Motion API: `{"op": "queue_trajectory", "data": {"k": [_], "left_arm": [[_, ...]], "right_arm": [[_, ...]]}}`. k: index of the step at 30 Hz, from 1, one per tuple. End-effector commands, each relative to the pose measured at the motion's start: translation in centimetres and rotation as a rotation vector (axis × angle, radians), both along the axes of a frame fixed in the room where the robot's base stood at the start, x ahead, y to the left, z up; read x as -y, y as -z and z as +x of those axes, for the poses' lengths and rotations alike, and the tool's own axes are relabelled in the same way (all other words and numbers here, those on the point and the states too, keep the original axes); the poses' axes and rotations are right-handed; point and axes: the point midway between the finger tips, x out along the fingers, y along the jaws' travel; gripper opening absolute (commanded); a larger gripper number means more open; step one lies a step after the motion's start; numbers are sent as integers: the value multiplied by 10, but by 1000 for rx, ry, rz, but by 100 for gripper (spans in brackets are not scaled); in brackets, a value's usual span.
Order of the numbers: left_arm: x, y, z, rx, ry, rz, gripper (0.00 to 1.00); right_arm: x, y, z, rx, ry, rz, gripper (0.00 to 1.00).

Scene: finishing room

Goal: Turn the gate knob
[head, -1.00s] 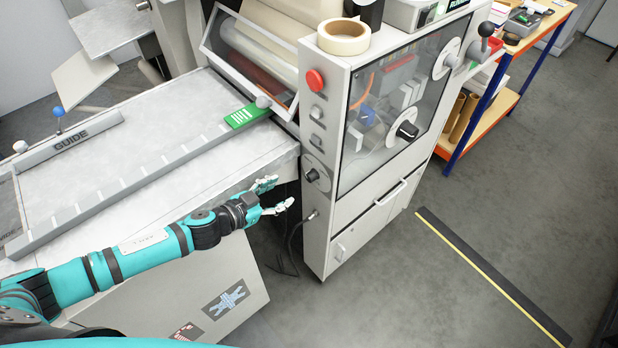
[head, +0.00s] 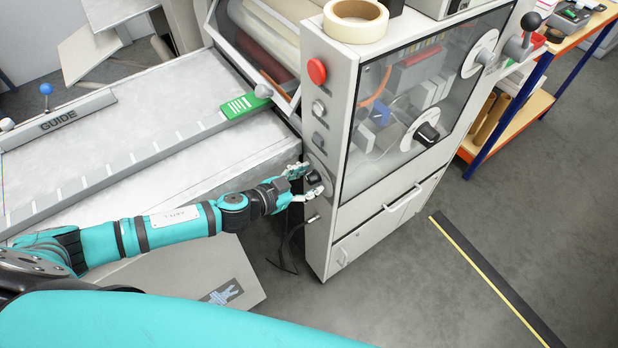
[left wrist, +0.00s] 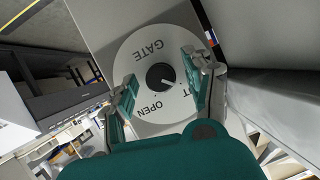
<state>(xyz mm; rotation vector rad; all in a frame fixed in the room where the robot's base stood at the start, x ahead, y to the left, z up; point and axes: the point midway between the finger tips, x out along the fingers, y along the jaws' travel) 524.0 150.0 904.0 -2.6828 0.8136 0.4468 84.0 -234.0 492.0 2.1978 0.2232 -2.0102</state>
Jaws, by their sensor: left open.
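The gate knob (left wrist: 160,75) is a small black knob at the middle of a white round dial (left wrist: 146,48) on the machine's narrow side. The dial reads GATE, OPEN and a partly covered word ending in T. The knob's white mark points right, toward that word. In the head view the knob (head: 313,179) sits low on the cabinet side. My left gripper (head: 308,181) is open in front of it. In the left wrist view the gripper's fingers (left wrist: 160,88) stand apart on either side of the knob. I cannot tell whether they touch the dial. My right gripper is not in view.
A red button (head: 317,70) and other controls sit above the knob on the white cabinet (head: 317,240). The flat guide table (head: 110,140) lies to the left. A dark cable hangs below the gripper. A floor strip (head: 495,278) crosses the clear floor at right.

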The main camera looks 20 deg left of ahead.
Motion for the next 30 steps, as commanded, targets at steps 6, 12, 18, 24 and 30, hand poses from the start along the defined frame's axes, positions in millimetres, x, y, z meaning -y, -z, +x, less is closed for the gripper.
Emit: {"op": "queue_trajectory", "data": {"k": [6,12,18,24,30], "left_arm": [[0,0,0,0,0,0,35],[0,0,0,0,0,0,9],[0,0,0,1,0,2,0],[1,1,-1,25,0,32,0],[1,3,-1,92,-1,118,0]], "right_arm": [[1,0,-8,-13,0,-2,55],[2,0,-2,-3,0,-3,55],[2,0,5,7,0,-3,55],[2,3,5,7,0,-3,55],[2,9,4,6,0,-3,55]]}}
